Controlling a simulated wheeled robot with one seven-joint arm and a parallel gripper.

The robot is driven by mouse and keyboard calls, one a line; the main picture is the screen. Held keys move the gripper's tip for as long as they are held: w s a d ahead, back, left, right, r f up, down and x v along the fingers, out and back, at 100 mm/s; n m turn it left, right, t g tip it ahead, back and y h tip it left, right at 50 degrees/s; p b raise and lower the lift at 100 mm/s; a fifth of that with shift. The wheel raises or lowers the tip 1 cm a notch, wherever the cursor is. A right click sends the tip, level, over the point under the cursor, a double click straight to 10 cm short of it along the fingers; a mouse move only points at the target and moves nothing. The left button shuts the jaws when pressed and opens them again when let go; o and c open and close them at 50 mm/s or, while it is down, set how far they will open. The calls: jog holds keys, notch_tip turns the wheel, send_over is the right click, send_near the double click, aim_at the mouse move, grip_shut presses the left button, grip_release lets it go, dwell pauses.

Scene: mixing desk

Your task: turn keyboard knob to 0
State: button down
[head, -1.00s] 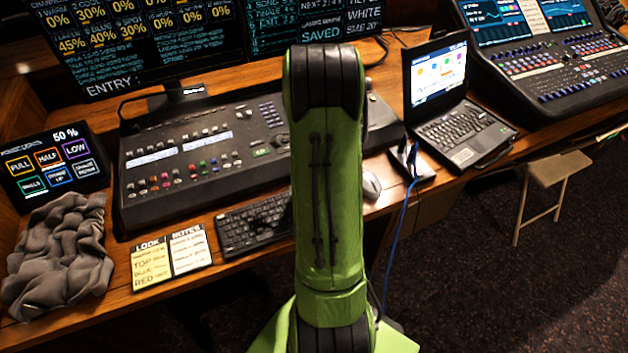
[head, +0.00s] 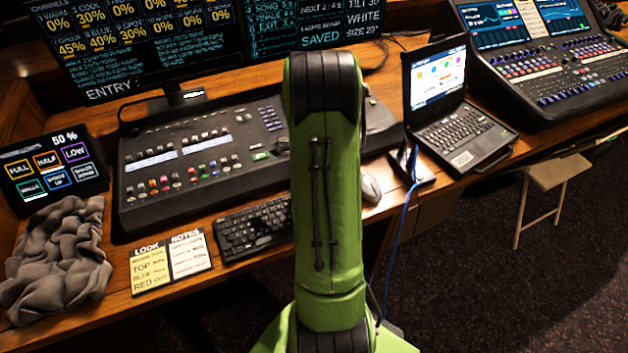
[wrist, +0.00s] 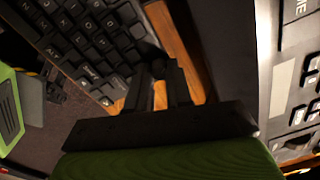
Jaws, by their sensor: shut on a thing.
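The black keyboard (head: 252,228) lies on the wooden desk in the head view, its right end hidden behind my green arm. In the wrist view the keyboard (wrist: 85,40) fills the upper left, and my gripper (wrist: 160,72) is at its edge. The two dark fingers are close together around a small dark piece, the keyboard knob (wrist: 158,66). The knob is mostly covered by the fingers, and its marking and setting cannot be read. In the head view my gripper is hidden behind the arm.
A mixing console (head: 205,155) stands behind the keyboard. A mouse (head: 370,188) and a laptop (head: 460,130) are to the right. Note cards (head: 168,262) and a grey cloth (head: 58,262) lie to the left. A narrow strip of bare desk (wrist: 176,40) separates keyboard and console.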

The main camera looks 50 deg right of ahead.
jog(key=n, duration=0.6)
jog(key=shift+n, duration=0.4)
jog(key=n, duration=0.7)
jog(key=shift+d+y, duration=0.1)
jog(key=shift+y, duration=0.2)
jog(key=n, duration=0.4)
jog(key=shift+w+n, duration=0.1)
jog(key=shift+n, duration=0.3)
jog(key=n, duration=0.4)
jog(key=shift+n, duration=0.7)
jog(key=c, duration=1)
grip_release()
